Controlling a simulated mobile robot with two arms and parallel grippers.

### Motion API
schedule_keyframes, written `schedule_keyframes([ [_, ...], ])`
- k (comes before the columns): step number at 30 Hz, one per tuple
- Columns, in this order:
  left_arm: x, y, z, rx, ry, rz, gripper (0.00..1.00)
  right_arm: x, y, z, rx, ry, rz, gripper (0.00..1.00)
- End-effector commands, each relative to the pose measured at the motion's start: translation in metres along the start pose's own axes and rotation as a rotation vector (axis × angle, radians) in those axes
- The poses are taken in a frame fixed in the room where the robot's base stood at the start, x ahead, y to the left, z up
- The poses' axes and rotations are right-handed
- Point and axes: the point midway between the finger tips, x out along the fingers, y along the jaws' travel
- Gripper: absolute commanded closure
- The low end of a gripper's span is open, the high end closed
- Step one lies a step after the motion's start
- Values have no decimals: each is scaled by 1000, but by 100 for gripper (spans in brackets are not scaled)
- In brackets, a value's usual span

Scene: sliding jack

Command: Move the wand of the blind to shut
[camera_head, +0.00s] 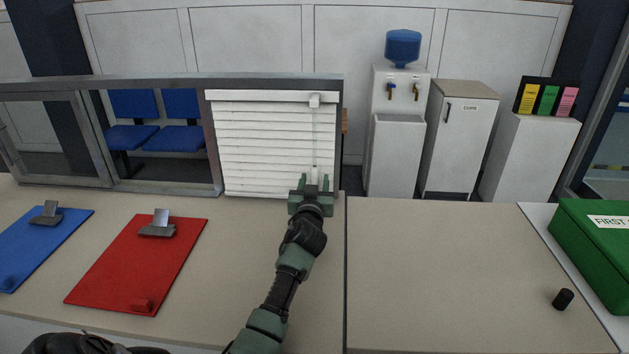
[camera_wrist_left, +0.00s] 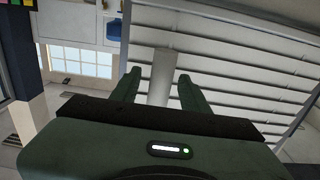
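The white blind (camera_head: 262,145) hangs in the right part of the counter window, its broad slats showing in the head view and the wrist view (camera_wrist_left: 225,65). Its thin wand (camera_head: 315,140) hangs from a small white block (camera_head: 314,100) at the top right of the blind. The wand's thicker pale lower end also shows in the wrist view (camera_wrist_left: 161,75). My left gripper (camera_head: 315,182) is at this lower end, with its green fingers (camera_wrist_left: 158,88) apart on either side of it. Gaps show beside the wand, so the fingers look open. My right gripper is not in view.
The grey window frame (camera_head: 215,150) surrounds the blind. A red clipboard (camera_head: 130,265) and a blue clipboard (camera_head: 40,245) lie on the counter at left. A green first aid box (camera_head: 600,245) and a small black cylinder (camera_head: 563,299) are at right. The middle right counter is clear.

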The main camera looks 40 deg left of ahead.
Motion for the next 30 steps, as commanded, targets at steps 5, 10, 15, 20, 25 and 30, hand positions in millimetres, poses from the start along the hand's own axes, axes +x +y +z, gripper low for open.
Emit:
schedule_keyframes([
  [5,0,0,-2,0,4,0,55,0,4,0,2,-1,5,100],
  [10,-9,0,-2,0,6,1,55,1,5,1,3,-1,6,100],
  [15,-37,1,0,0,4,2,55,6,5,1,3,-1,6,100],
  [20,-62,1,1,-1,2,2,55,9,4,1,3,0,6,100],
  [25,-76,0,0,0,2,1,55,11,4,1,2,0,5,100],
  [30,-78,0,-1,0,3,1,55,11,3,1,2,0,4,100],
])
